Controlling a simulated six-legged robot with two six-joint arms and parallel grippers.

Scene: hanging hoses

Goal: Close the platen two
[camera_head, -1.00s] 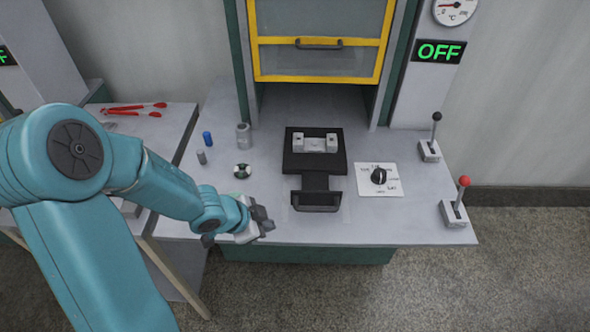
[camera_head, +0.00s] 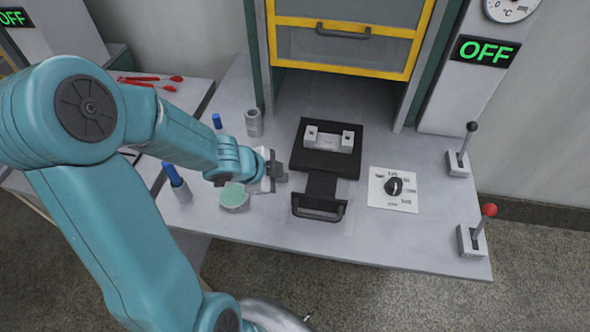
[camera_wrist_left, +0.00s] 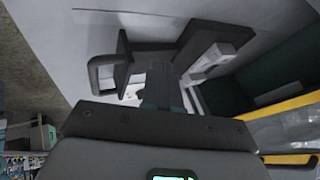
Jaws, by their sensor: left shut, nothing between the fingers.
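The platen (camera_head: 327,162) is a black plate with a light metal block (camera_head: 330,140) on top. It lies on the grey bench in front of the press opening, its black handle (camera_head: 319,208) toward the front edge. My left gripper (camera_head: 279,172) is shut and empty, just left of the platen's neck and apart from it in the head view. In the left wrist view the handle (camera_wrist_left: 104,75) is at the left and the plate (camera_wrist_left: 200,42) at the upper right, with my dark fingers between them. My right gripper is out of view.
A yellow-framed press door (camera_head: 343,40) is raised above the opening. A dial (camera_head: 393,187) sits right of the platen, with a black-knobbed lever (camera_head: 460,155) and a red-knobbed lever (camera_head: 476,235) beyond. A green-topped round item (camera_head: 233,195) and a grey cylinder (camera_head: 254,123) stand left.

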